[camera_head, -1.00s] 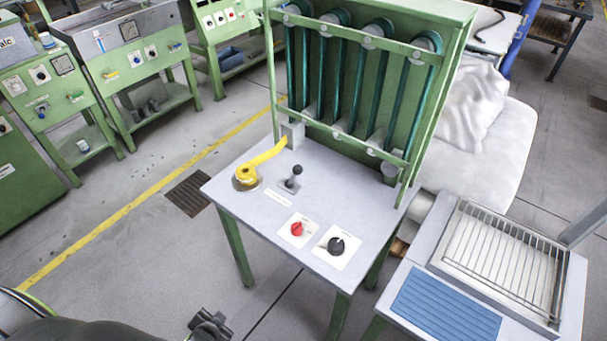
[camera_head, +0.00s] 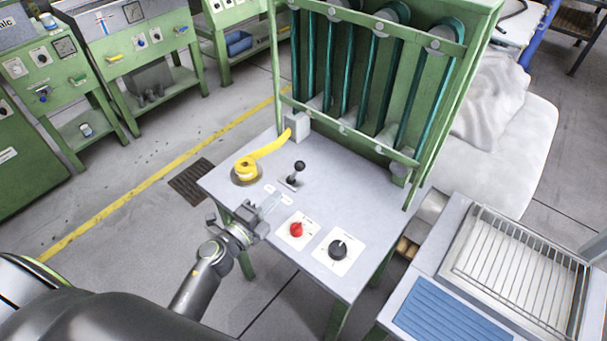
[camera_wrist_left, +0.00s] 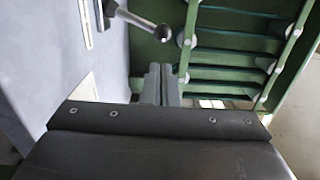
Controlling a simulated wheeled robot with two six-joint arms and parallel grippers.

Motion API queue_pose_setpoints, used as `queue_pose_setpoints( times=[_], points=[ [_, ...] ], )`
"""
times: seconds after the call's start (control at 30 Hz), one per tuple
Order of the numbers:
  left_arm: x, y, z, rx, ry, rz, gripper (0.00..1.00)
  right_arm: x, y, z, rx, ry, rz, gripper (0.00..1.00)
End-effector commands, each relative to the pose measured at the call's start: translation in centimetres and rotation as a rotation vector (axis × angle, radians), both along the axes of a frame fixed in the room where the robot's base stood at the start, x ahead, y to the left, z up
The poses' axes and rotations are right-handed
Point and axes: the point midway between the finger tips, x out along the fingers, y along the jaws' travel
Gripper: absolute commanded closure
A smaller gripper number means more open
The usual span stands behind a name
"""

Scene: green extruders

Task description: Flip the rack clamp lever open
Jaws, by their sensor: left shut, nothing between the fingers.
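On the grey tabletop (camera_head: 318,212) stand a yellow lever (camera_head: 263,152) on a round base and a short black-knobbed lever (camera_head: 297,170) to its right. Which one is the rack clamp lever, I cannot tell. The yellow arm slopes up toward a grey block at the rack's lower left. My left gripper (camera_head: 271,203) is shut and empty over the table's front left edge, in front of both levers and apart from them. In the left wrist view, its closed fingers (camera_wrist_left: 161,84) point toward the rack, and a ball-ended lever (camera_wrist_left: 140,22) shows beyond them.
A green rack (camera_head: 372,80) with dark green tubes rises at the table's back. A red knob (camera_head: 296,230) and a black knob (camera_head: 338,248) sit near the front. A bench with a wire grid (camera_head: 510,262) is at the right. Floor is open at the left.

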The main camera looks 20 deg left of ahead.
Motion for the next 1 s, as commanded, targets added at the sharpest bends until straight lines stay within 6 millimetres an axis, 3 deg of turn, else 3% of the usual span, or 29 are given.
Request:
queue_pose_setpoints(
  times=[0.23,0.7,0.87,1.0],
  points=[
    [0.0,-3.0,-0.5,0.148,-0.035,-0.175,1.00,0.1,0.0,-0.1,0.000,0.000,0.000,0.64],
    [0.1,-3.5,-0.6,0.164,-0.039,-0.196,1.00,0.1,0.0,-0.1,0.000,-0.001,0.000,0.64],
    [1.5,-4.2,-0.5,0.163,-0.040,-0.196,1.00,0.2,0.0,0.2,0.000,-0.002,0.000,0.64],
    [3.9,-5.5,-0.5,0.162,-0.040,-0.195,1.00,0.2,0.0,0.5,0.000,-0.002,0.000,0.64]
  ],
)
